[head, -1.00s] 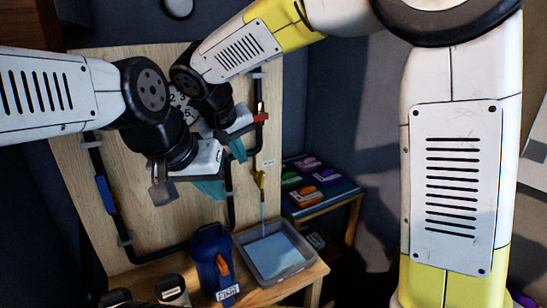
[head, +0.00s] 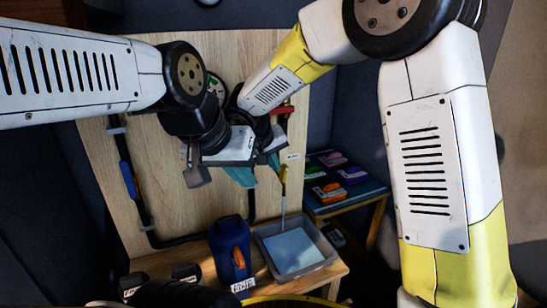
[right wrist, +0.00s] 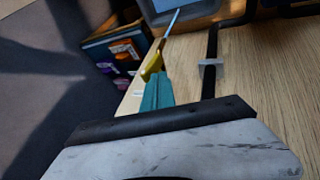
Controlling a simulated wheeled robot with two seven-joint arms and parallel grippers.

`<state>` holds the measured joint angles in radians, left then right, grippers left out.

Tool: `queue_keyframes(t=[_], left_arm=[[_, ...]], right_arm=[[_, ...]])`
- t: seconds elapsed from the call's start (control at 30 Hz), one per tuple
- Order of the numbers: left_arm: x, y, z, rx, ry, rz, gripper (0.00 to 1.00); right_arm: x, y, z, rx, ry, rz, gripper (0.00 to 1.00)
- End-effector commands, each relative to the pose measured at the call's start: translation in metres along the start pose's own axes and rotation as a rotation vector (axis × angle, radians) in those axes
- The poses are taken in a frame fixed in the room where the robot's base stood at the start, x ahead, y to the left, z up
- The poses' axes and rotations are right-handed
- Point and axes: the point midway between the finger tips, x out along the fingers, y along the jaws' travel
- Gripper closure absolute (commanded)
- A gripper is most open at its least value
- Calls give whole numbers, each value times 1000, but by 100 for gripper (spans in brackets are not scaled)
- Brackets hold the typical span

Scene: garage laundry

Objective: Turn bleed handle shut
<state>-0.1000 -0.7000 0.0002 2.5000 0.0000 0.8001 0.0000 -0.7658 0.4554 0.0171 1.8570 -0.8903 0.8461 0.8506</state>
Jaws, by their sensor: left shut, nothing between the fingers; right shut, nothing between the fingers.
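The yellow bleed handle (head: 284,174) sits low on the pipe at the right of the wooden board. A thin blue stream (head: 283,212) runs down from it into a grey tray (head: 331,258). My right gripper (head: 274,161) is shut and empty, just left of and above the handle. In the right wrist view its teal fingertips (right wrist: 160,80) are right beside the yellow handle (right wrist: 153,63); I cannot tell whether they touch. My left gripper (head: 242,179) is shut and empty in front of the board, further left. A red handle (head: 284,110) is higher up, partly hidden by my right arm.
A blue bottle (head: 230,240) with an orange part stands left of the tray on the wooden bench. A side table (head: 370,192) with several coloured packs is at right. Dark pipe (head: 128,165) with a blue section runs down the board. A round gauge (head: 215,88) is partly hidden.

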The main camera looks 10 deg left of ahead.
Motion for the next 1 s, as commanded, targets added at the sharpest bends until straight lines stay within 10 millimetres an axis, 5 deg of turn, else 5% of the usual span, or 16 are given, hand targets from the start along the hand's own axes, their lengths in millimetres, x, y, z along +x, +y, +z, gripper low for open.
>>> queue_keyframes(t=[1.0], left_arm=[[0, 0, 0, 0, 0, 0, 100]], right_arm=[[7, 14, 0, 26, -12, -69, 100]])
